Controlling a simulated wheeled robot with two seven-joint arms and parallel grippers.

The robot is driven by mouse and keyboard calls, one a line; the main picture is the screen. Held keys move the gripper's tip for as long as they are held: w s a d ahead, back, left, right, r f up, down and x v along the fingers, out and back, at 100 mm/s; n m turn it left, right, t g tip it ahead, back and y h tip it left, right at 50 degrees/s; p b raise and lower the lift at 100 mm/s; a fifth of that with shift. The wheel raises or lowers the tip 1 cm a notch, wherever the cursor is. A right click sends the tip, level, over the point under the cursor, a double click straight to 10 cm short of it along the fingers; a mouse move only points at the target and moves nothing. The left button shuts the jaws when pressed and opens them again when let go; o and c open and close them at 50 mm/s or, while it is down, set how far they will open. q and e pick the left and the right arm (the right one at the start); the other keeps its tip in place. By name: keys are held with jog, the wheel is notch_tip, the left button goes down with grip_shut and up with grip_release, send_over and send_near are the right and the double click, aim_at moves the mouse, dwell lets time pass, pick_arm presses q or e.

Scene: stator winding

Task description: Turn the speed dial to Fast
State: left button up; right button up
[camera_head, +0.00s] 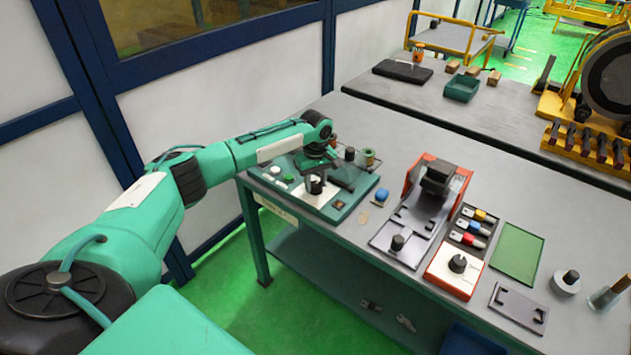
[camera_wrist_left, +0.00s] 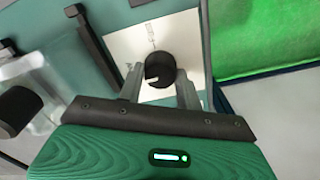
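The speed dial is a black round knob (camera_wrist_left: 160,69) with a white pointer mark, on a white plate (camera_wrist_left: 118,44) with small print too small to read. In the head view the knob (camera_head: 316,185) and its white plate (camera_head: 327,196) are on the green panel at the left end of the table. My left gripper (camera_wrist_left: 158,72) is over the panel, its fingers apart, one on each side of the knob. I cannot tell whether the fingers touch it. The left gripper (camera_head: 317,176) partly hides the panel in the head view. My right gripper is out of view.
On the green panel (camera_head: 352,209) are pale and green buttons left of the dial and a dark bar (camera_head: 342,177) behind it. A red-framed fixture (camera_head: 415,178) and a second black knob (camera_head: 458,263) stand further right.

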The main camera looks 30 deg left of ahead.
pick_arm(q)
jog(key=shift+r+m+p, duration=0.15)
jog(key=shift+m+p, duration=0.55)
jog(key=shift+p, duration=0.05)
jog(key=shift+m+p, duration=1.05)
jog(key=shift+m, duration=0.05)
jog(key=m+p, duration=0.1)
jog(key=m, duration=0.1)
jog(key=shift+m+p, duration=0.3)
jog(key=shift+m, duration=0.1)
jog(key=m+p, duration=0.1)
jog(key=m, duration=0.1)
jog(key=shift+m, duration=0.4)
jog(key=m+p, duration=0.1)
jog(key=m, duration=0.3)
jog(key=shift+d, duration=0.1)
jog(key=m, duration=0.4)
jog(key=shift+m+p, duration=0.3)
